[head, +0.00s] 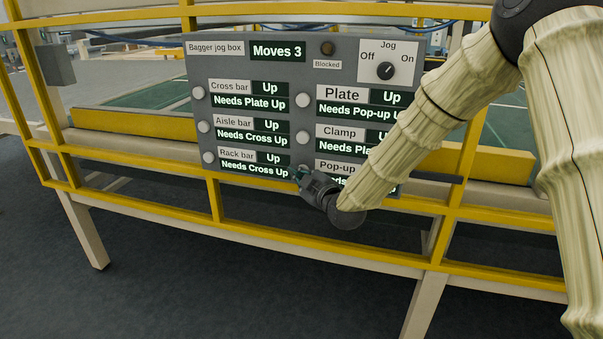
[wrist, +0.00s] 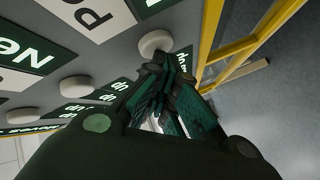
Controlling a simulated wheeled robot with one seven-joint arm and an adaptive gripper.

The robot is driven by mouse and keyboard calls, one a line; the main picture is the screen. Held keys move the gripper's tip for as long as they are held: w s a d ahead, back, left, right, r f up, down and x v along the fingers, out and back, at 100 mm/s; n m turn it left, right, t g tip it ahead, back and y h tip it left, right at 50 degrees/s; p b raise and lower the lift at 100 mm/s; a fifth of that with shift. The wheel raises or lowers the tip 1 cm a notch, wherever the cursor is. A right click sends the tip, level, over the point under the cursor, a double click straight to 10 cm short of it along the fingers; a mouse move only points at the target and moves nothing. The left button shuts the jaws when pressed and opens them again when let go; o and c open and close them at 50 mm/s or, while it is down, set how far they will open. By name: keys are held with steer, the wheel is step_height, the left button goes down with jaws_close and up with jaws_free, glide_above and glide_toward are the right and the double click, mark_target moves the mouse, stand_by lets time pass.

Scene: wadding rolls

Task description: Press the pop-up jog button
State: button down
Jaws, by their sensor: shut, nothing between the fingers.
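The grey bagger jog box (head: 240,100) hangs on the yellow rail, with its "Pop-up" label (head: 334,167) at the lower right, partly covered by my arm. The pop-up button is hidden behind my gripper (head: 302,175) in the head view. In the wrist view a round white button (wrist: 155,42), beside a label starting "Po", sits just beyond the fingertips of my gripper (wrist: 168,68). My gripper is shut and empty. I cannot tell whether the tips touch the button.
The plate button (head: 303,100) and clamp button (head: 303,137) are above in the same column. The cross bar, aisle bar and rack bar buttons (head: 208,158) are to the left. The display (head: 278,51) reads "Moves 3". The Jog switch (head: 386,70) is at the upper right. Yellow rails (head: 215,200) run below.

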steer(key=shift+s, duration=0.1)
stand_by(0.5)
steer(key=shift+s+a, duration=0.25)
steer(key=shift+s, duration=0.45)
steer(key=s, duration=0.1)
steer(key=s+a, duration=0.1)
steer(key=s, duration=0.1)
steer(key=s+b, duration=0.1)
steer(key=shift+s+a, duration=0.25)
steer(key=shift+s, duration=0.15)
stand_by(0.4)
